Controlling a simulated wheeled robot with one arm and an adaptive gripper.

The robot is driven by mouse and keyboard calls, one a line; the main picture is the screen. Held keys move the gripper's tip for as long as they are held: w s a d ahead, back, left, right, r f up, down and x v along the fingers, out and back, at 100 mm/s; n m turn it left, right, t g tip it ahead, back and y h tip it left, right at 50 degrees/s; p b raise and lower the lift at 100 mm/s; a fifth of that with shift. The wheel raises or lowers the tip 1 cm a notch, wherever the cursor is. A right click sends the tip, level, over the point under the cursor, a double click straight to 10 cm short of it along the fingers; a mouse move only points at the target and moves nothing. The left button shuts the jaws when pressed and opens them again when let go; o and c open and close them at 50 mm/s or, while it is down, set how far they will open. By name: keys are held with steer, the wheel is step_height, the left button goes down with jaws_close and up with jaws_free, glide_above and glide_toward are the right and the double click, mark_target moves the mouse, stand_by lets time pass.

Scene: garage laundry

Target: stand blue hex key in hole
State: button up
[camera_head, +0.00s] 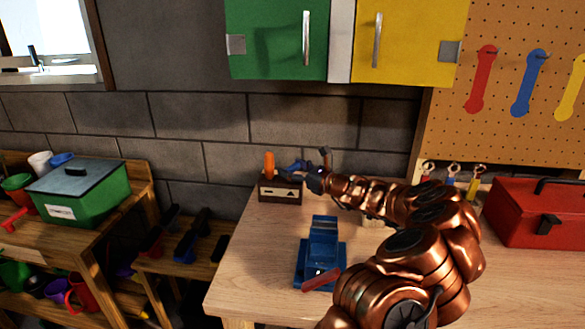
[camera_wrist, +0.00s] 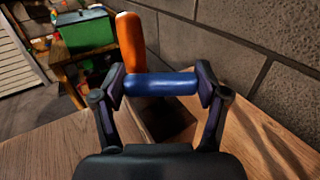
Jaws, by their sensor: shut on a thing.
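My gripper (camera_head: 316,172) reaches to the wooden tool block (camera_head: 280,191) at the back left of the bench. In the wrist view its two fingers (camera_wrist: 162,90) are shut on the blue hex key (camera_wrist: 158,84), whose thick blue part lies level between the fingertips. The blue hex key (camera_head: 295,167) also shows in the head view, just above the block's right side. An orange-handled tool (camera_head: 269,165) stands upright in the block, beside the blue one. The block's top is a dark patch (camera_wrist: 174,122) below the key. The holes and the key's lower end are hidden.
A blue vise (camera_head: 322,255) with a reddish handle stands on the bench (camera_head: 255,265) in front of the block. A red toolbox (camera_head: 540,212) is at right. A grey block wall (camera_head: 225,165) rises close behind. The bench front left is clear.

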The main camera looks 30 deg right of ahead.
steer(key=shift+f, duration=0.75)
steer(key=o, duration=1.2)
steer(key=shift+s, duration=0.15)
steer(key=shift+v, duration=5.9)
